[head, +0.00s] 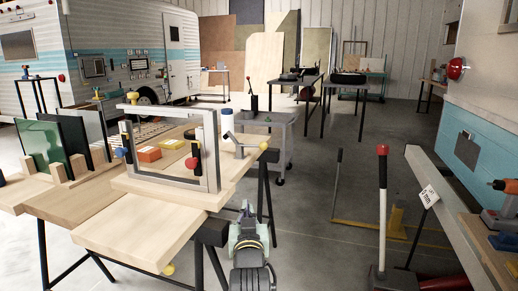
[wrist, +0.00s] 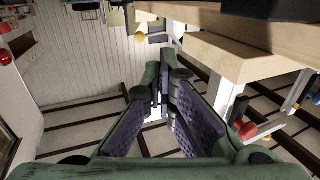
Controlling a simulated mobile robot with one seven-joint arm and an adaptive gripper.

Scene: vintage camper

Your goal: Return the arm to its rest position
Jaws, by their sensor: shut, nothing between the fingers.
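My gripper (head: 246,222) shows at the lower middle of the head view, its arm reaching up from the bottom edge. It is beside the right edge of the wooden workbench (head: 120,247) and apart from any object I can make out. In the wrist view my gripper (wrist: 163,80) has its green and purple fingers brought together at the tips, with nothing held between them. The rest of my arm is mostly hidden below the frame.
A metal window frame (head: 215,150) stands on the bench, with an orange box (head: 149,154) behind it. A grey cart (head: 283,125) stands beyond. To the right are a red-topped lever (head: 382,200) and a long beam (head: 440,190). Open concrete floor lies between.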

